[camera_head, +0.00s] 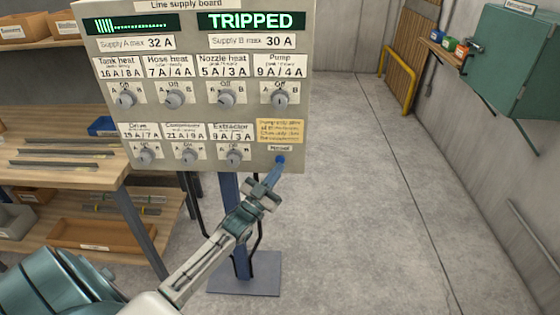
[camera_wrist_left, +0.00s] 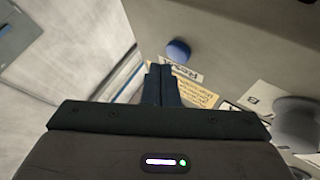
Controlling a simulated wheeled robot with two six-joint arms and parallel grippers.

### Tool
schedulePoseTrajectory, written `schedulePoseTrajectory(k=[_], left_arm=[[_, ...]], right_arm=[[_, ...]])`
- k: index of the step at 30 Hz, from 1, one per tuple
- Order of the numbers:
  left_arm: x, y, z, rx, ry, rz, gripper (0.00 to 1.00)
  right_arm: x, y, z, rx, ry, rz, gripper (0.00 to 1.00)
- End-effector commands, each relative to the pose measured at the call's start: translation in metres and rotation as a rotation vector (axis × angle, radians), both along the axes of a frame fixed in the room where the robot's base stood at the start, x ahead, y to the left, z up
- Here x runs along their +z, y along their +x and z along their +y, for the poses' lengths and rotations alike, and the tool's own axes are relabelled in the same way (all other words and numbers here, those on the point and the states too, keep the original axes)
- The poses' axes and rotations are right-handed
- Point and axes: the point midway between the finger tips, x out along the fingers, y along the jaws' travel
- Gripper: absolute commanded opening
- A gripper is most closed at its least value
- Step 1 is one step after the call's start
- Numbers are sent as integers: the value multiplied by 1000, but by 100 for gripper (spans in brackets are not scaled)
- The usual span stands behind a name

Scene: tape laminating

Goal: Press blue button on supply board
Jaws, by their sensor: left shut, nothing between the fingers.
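The grey supply board (camera_head: 200,118) stands on a blue post, with dials and two displays; the right display (camera_head: 251,20) reads TRIPPED in green. The round blue button (camera_head: 280,159) is at its lower right, below a small label and a yellow note (camera_head: 281,131). My left gripper (camera_head: 275,172) is shut and empty, its fingertips just below the button in the head view. In the left wrist view the blue button (camera_wrist_left: 178,51) shows just beyond the shut fingertips (camera_wrist_left: 160,68), beside a label reading Reset. I cannot tell whether they touch. My right gripper is not in view.
A wooden workbench (camera_head: 70,172) with rods and trays is at the left. A teal cabinet (camera_head: 510,60) hangs on the right wall, near a yellow rail (camera_head: 404,85). The concrete floor right of the board is clear.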

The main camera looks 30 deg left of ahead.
Motion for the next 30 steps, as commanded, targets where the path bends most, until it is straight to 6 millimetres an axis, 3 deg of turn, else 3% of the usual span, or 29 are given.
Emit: schedulePoseTrajectory(k=[30], left_arm=[[0, 11, 7, 0, 1, 0, 0]], right_arm=[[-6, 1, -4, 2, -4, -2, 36]])
